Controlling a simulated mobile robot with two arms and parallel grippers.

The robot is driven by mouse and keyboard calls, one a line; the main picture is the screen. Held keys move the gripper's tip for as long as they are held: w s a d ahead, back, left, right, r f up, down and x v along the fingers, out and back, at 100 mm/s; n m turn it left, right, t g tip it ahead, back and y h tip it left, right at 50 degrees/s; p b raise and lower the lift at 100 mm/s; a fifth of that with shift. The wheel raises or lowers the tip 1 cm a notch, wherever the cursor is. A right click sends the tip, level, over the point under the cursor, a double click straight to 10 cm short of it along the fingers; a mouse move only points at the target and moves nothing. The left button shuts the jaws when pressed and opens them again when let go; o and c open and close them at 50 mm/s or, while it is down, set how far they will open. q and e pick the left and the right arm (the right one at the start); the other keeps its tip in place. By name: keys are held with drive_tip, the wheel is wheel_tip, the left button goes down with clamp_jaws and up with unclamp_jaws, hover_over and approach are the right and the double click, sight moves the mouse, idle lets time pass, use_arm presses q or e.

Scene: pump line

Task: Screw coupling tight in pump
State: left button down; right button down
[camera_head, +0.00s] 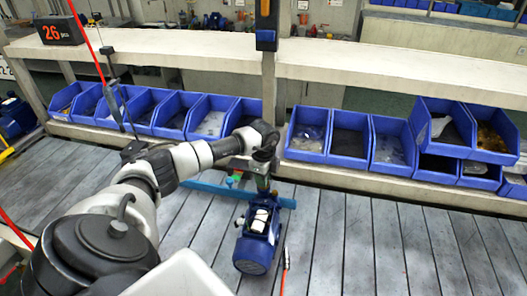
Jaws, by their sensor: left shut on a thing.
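The blue pump (252,252) stands on the grey slatted work surface at the middle bottom, with white parts on its upper side. My left arm reaches in from the lower left and bends down at the wrist. My left gripper (262,188) points down just above the far end of the pump. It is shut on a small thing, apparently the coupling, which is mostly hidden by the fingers. I cannot tell how the coupling sits against the pump. My right gripper is not in view.
A blue bar (215,189) lies behind the pump, with small green pieces near it. A row of blue bins (348,139) lines the rack behind. An orange-tipped cable (285,262) is right of the pump. The slats (380,245) at right are clear.

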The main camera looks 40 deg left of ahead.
use_arm(q)
drive_tip(key=shift+f+m, duration=0.1)
drive_tip(key=shift+m, duration=0.4)
drive_tip(key=shift+f+m+b, duration=0.1)
drive_tip(key=shift+m+b, duration=0.25)
drive_tip(key=shift+m, duration=1.45)
drive_tip(key=c, duration=1)
unclamp_jaws()
drive_tip(key=shift+r, duration=0.2)
